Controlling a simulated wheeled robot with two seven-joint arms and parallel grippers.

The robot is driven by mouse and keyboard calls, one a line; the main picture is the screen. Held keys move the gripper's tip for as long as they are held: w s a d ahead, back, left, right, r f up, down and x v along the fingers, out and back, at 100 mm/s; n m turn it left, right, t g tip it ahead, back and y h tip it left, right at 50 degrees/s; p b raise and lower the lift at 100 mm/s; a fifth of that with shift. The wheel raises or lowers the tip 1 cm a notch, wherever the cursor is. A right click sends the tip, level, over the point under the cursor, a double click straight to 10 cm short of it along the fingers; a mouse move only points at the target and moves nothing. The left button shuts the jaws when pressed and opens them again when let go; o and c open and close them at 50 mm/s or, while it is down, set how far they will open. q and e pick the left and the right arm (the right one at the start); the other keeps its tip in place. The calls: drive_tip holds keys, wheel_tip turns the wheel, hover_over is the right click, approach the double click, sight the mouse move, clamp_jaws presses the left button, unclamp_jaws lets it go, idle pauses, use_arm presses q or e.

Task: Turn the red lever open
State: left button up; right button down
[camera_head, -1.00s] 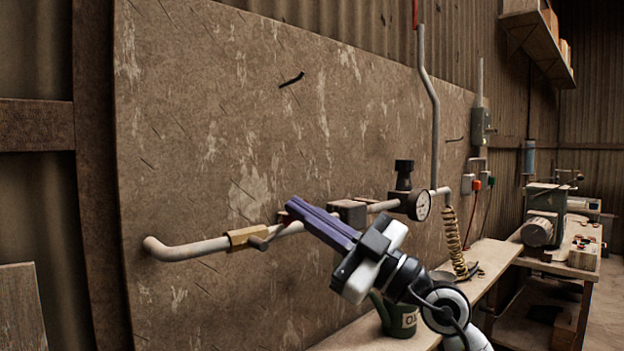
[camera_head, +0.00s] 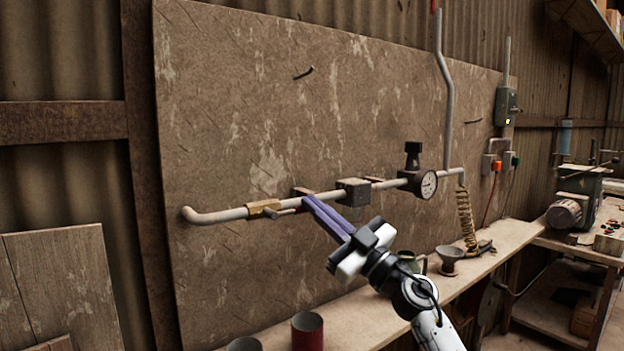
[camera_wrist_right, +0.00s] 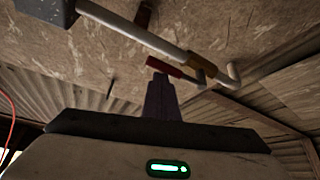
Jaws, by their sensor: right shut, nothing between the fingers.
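The red lever (camera_wrist_right: 168,68) shows in the wrist view, running from the brass valve (camera_wrist_right: 203,68) on the wall pipe toward my fingertips. In the head view the brass valve (camera_head: 263,208) sits on the left part of the pipe. A short stub of the lever (camera_head: 286,212) shows right of it, and the rest is hidden behind my fingers. My right gripper (camera_head: 308,201) is shut with nothing between its purple fingers. Its tips are at the pipe, just right of the valve. The wrist view shows the tips (camera_wrist_right: 160,76) close to the lever's free end; contact cannot be told. My left gripper is not in view.
The pipe (camera_head: 220,215) runs along a worn wall board (camera_head: 225,120), with a grey block (camera_head: 353,191) and a gauge (camera_head: 428,184) to the right. A bench (camera_head: 395,290) below holds a red can (camera_head: 307,330) and a funnel (camera_head: 450,257). The board left of the valve is clear.

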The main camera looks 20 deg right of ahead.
drive_tip(key=shift+f, duration=0.15)
idle(0.3)
wheel_tip(320, 180, up, 4)
drive_tip(key=s+p, duration=0.1)
drive_tip(key=p, duration=0.2)
drive_tip(key=a+b+v, duration=0.1)
drive_tip(key=v, duration=0.8)
drive_tip(key=shift+s+f, duration=0.35)
drive_tip(key=shift+s, duration=0.2)
